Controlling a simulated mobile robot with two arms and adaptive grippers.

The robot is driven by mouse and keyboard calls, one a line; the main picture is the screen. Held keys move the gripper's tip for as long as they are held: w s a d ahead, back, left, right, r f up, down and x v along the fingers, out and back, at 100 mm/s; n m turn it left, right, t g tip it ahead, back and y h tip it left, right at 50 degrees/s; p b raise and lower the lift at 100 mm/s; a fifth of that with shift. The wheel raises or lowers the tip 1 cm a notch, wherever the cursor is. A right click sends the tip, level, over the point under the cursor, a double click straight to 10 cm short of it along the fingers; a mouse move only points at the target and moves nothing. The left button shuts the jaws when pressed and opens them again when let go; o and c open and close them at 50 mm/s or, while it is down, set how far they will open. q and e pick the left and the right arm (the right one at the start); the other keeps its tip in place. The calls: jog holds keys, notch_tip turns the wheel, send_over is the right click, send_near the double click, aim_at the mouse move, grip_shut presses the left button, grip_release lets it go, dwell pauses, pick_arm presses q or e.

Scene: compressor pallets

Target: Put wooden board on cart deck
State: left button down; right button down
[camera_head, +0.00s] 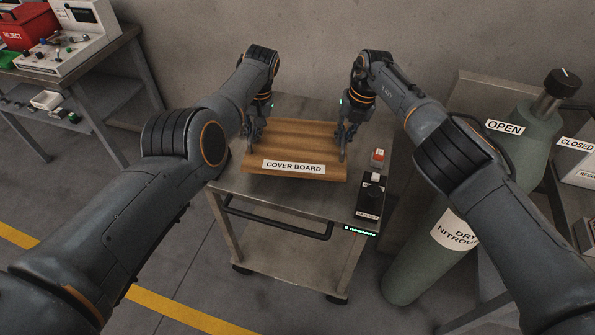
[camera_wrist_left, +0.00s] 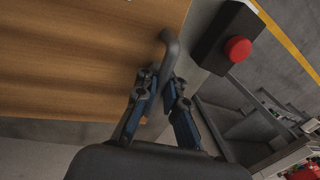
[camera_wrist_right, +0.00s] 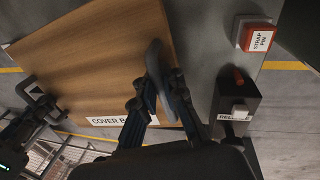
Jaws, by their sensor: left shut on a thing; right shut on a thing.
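The wooden board (camera_head: 295,140), labelled COVER BOARD, lies roughly level over the grey cart deck (camera_head: 270,192). I cannot tell whether it touches the deck. It also shows in the left wrist view (camera_wrist_left: 80,60) and the right wrist view (camera_wrist_right: 105,65). My left gripper (camera_head: 252,143) is shut on a dark handle (camera_wrist_left: 170,48) at the board's left end. My right gripper (camera_head: 343,150) is shut on the dark handle (camera_wrist_right: 154,60) at its right end. The board's underside is hidden.
A red-topped strap pin block (camera_head: 377,158) and a black release box (camera_head: 370,197) sit on the deck right of the board. A green nitrogen cylinder (camera_head: 418,262) stands right of the cart. A workbench (camera_head: 95,55) stands at the upper left.

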aim_at(255, 147)
pick_arm(q)
jog(key=shift+f, duration=0.35)
pick_arm(e)
jog(key=shift+f, duration=0.35)
pick_arm(q)
jog(key=shift+r, duration=0.15)
pick_arm(e)
jog(key=shift+r, duration=0.1)
